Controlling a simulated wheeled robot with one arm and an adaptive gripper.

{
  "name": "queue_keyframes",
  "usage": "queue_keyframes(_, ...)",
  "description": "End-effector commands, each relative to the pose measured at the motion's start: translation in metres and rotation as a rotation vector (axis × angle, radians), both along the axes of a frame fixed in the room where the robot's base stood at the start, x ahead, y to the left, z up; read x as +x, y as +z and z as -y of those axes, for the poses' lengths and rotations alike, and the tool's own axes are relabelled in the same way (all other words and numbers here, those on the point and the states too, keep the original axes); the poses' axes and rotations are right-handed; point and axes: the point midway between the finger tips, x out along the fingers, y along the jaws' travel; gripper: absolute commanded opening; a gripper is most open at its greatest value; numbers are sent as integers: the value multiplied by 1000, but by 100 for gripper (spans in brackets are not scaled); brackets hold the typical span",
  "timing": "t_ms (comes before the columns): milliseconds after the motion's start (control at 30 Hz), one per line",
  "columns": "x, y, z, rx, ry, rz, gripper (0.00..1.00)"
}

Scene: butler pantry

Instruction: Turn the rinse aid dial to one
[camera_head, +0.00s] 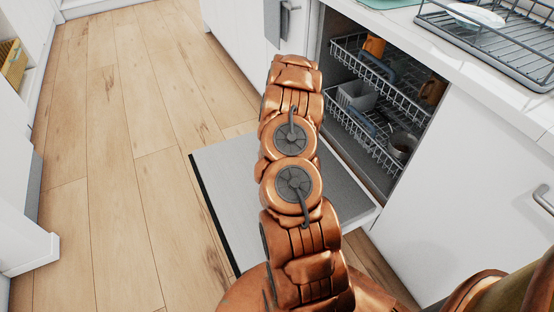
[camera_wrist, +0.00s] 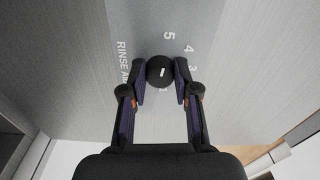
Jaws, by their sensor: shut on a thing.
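The rinse aid dial (camera_wrist: 158,66) is a round black knob with a short white mark, in the upper middle of the wrist view. It sits on a grey panel (camera_wrist: 140,25) with the printed word RINSE and the figures 5, 4 and 3 in an arc; lower figures are partly hidden by the right finger. My gripper (camera_wrist: 160,74) is shut on the dial, one finger on each side. Which figure the mark points to I cannot tell. In the head view the dishwasher door (camera_head: 225,180) lies folded down; my arm hides the dial and gripper there.
The dishwasher's upper rack (camera_head: 350,55) and lower rack (camera_head: 375,140) hold mugs and a grey basket. A dish rack (camera_head: 500,45) with a plate stands on the counter above. A grey towel (camera_head: 274,22) hangs at the left. The wooden floor (camera_head: 110,150) at left is clear.

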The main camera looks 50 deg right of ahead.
Motion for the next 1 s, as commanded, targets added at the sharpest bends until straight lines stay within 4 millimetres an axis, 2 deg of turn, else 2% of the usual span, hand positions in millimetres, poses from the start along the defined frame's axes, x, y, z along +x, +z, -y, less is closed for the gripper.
queue_keyframes(233,0,0,0,-1,1,0,0)
queue_keyframes(267,0,0,0,-1,1,0,32)
queue_keyframes(500,0,0,0,0,0,0,55)
queue_keyframes(833,0,1,0,0,0,0,55)
queue_keyframes(1000,1,9,1,-2,0,3,55)
